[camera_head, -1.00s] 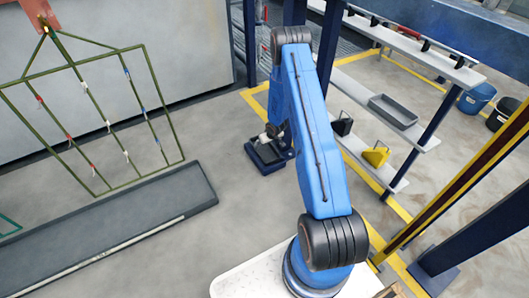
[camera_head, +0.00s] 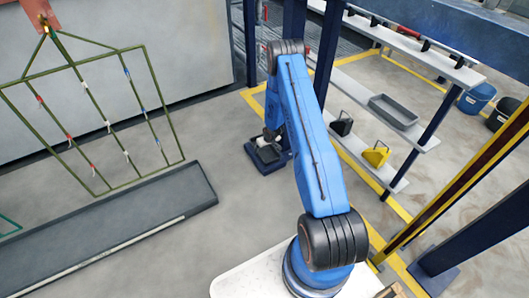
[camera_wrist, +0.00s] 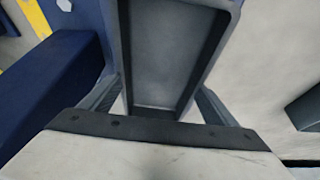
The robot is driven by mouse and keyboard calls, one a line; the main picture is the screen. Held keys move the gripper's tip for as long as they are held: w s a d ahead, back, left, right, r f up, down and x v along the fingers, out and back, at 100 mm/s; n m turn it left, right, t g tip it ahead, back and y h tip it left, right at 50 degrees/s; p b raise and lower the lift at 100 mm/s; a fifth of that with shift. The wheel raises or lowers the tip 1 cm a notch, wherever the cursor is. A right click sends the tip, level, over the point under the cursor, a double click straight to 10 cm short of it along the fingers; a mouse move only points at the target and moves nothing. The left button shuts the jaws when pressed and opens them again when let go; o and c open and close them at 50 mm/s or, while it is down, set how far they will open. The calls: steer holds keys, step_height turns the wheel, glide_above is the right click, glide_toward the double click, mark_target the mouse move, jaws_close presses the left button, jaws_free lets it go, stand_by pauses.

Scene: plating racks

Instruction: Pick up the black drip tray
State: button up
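A dark tray (camera_wrist: 165,55) with raised grey walls fills the middle of the wrist view. I take it to be the black drip tray. Its near end lies between the two fingers of my gripper (camera_wrist: 160,105), one finger close along each side. I cannot tell whether the fingers press on its walls. In the camera_head view the tray (camera_head: 268,154) shows small on a dark blue stand on the floor. My gripper (camera_head: 271,135) is just above it there, partly hidden by my blue arm.
A long dark floor trough (camera_head: 110,235) lies under a hanging green frame (camera_head: 85,120) on the left. On the right, shelves hold a grey tray (camera_head: 393,110), a black holder (camera_head: 341,123) and a yellow holder (camera_head: 376,154). Blue posts (camera_head: 328,50) stand behind my arm. The floor left of the stand is clear.

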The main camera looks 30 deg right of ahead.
steer(key=shift+c, duration=0.9)
steer(key=shift+r, duration=0.1)
